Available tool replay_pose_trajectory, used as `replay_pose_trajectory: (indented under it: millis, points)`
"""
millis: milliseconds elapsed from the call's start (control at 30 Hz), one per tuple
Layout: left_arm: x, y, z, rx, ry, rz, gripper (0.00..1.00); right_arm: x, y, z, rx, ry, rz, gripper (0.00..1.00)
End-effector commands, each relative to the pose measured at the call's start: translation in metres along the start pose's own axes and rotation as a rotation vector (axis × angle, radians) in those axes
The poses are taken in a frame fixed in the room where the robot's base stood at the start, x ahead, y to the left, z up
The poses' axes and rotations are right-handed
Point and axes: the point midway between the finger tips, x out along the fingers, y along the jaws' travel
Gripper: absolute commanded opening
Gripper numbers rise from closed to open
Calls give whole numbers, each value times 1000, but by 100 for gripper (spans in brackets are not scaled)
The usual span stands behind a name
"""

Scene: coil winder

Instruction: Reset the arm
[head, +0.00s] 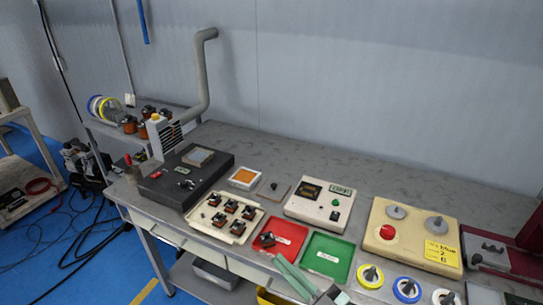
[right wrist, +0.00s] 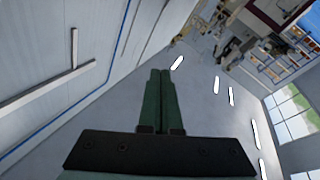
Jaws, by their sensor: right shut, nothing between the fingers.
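My right gripper (head: 284,264) shows at the bottom middle of the head view, with long pale green fingers pointing up and left. It is in front of the table's near edge, close to the green tray (head: 327,257) and the red tray (head: 289,232). In the right wrist view the two dark green fingers (right wrist: 160,74) lie side by side, shut with nothing between them. That view faces the room's walls, windows and lights, with no table close by. My left gripper is not in view.
The grey table (head: 330,152) holds a black machine (head: 215,180), a cream tray of coils (head: 203,227), a white meter box (head: 318,202), a beige control box (head: 409,238) and several wire spools (head: 370,276). A grey pipe (head: 203,75) rises at the back left. The table's back strip is clear.

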Motion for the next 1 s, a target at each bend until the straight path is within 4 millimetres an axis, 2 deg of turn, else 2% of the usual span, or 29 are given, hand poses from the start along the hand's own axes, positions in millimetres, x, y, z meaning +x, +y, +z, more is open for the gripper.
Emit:
replay_pose_trajectory:
  millis: [33, 100, 167, 200, 333, 400, 500, 633, 1000]
  points:
    - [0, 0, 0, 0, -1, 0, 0, -21, 6, 32, 79, -125, 99, 0]
    - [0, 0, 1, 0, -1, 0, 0, -54, 9, 75, 167, -300, 208, 0]
    - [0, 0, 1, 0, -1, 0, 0, -87, 5, 108, 237, -445, 275, 0]
    - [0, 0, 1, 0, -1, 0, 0, -109, -1, 126, 282, -536, 309, 0]
    - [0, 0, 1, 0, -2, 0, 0, -177, -29, 169, 409, -787, 367, 0]
    - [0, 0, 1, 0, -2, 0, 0, -206, -45, 182, 462, -885, 379, 0]
    - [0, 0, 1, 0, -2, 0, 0, -234, -62, 191, 516, -978, 383, 0]
    - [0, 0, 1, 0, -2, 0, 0, -249, -72, 195, 545, -1028, 382, 0]
    - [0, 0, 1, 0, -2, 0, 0, -249, -72, 195, 545, -1028, 382, 0]
